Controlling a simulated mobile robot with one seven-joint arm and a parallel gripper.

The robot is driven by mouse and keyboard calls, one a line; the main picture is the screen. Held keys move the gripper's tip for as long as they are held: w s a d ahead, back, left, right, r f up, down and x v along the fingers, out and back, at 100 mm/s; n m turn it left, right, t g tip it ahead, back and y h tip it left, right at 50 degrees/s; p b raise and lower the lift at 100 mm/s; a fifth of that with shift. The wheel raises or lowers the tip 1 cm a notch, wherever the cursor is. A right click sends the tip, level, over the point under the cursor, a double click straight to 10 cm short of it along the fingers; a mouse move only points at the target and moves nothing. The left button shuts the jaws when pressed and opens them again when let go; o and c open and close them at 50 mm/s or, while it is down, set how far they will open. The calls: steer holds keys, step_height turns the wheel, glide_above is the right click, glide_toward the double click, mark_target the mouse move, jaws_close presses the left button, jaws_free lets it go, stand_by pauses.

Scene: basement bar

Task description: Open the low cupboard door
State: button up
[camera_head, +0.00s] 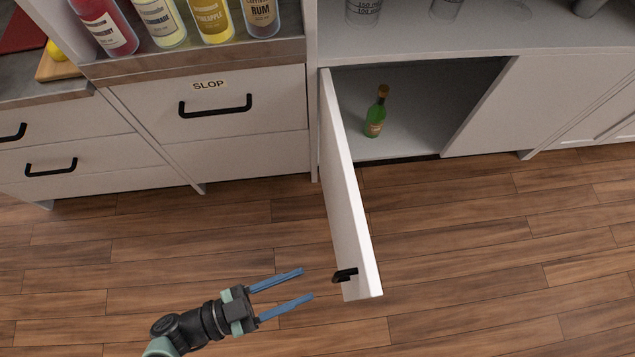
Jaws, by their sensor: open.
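The low cupboard door (346,200) is white and stands swung wide open, jutting out over the floor from its left edge. Its black handle (345,275) is near the free end, on the door's left face. The cupboard's inside (420,105) is exposed, and a green bottle (376,113) stands upright in it. My gripper (308,284) is open and empty, left of the handle, with its two blue fingers pointing right toward it. A small gap shows between the fingertips and the handle.
A drawer front labelled SLOP (215,105) with a black handle is left of the open door. Bottles, including one labelled RUM (262,18), stand on the counter above it. Closed white panels (535,100) continue to the right. The wooden floor (480,260) is clear.

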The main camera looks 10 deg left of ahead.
steer(key=v, duration=0.6)
steer(key=shift+s+a, duration=0.2)
steer(key=shift+a, duration=0.15)
